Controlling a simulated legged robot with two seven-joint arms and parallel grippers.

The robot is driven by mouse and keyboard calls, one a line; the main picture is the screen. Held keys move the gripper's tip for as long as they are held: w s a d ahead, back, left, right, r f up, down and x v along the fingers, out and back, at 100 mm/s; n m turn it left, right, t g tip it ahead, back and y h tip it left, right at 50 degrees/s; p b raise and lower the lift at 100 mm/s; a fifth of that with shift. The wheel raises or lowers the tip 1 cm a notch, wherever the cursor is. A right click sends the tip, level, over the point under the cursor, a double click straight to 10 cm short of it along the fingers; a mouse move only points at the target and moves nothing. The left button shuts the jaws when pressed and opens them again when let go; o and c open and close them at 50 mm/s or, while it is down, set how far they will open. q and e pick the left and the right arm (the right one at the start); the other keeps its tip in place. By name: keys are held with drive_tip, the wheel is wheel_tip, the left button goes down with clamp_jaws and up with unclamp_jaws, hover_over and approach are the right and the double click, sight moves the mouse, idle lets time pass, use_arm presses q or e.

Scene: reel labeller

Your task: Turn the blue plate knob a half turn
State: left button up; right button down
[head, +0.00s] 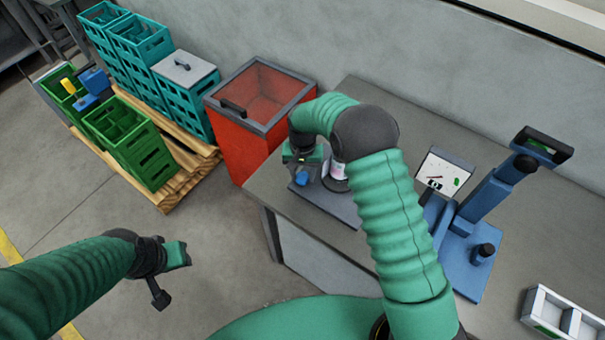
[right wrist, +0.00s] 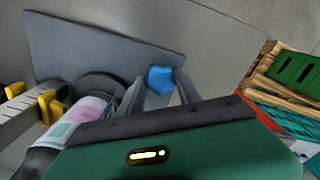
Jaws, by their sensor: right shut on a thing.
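The blue plate knob (head: 302,178) is at the left end of the grey labeller plate (head: 335,203) on the bench. In the right wrist view the knob (right wrist: 160,79) shows between two grey fingers. My right gripper (head: 303,160) is over the knob from above and shut on it; its body hides part of the contact. A reel with a white and pink label (head: 336,178) stands right beside the gripper and also shows in the wrist view (right wrist: 75,125). My left gripper (head: 176,256) hangs over the floor, away from the bench; its finger gap does not show clearly.
A red bin (head: 238,148) stands against the bench's left end. Teal and green crates (head: 132,142) sit on a wooden pallet farther left. A blue stand (head: 470,255) and a white divided tray (head: 562,318) are on the bench's right. The floor by the left arm is clear.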

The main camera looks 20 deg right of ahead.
drive_tip(key=n, duration=0.6)
drive_tip(key=shift+w+d+r, duration=0.1)
drive_tip(key=shift+w+r, duration=0.15)
drive_tip(key=shift+w, duration=0.1)
drive_tip(key=n, duration=0.5)
drive_tip(key=shift+n, duration=0.3)
drive_tip(key=c, duration=1.1)
unclamp_jaws()
drive_tip(key=shift+c, duration=0.2)
drive_tip(key=shift+o, duration=1.3)
drive_tip(key=shift+s, duration=0.1)
drive_tip(key=shift+o, duration=0.2)
drive_tip(key=shift+f, duration=0.15)
drive_tip(key=shift+s, duration=0.1)
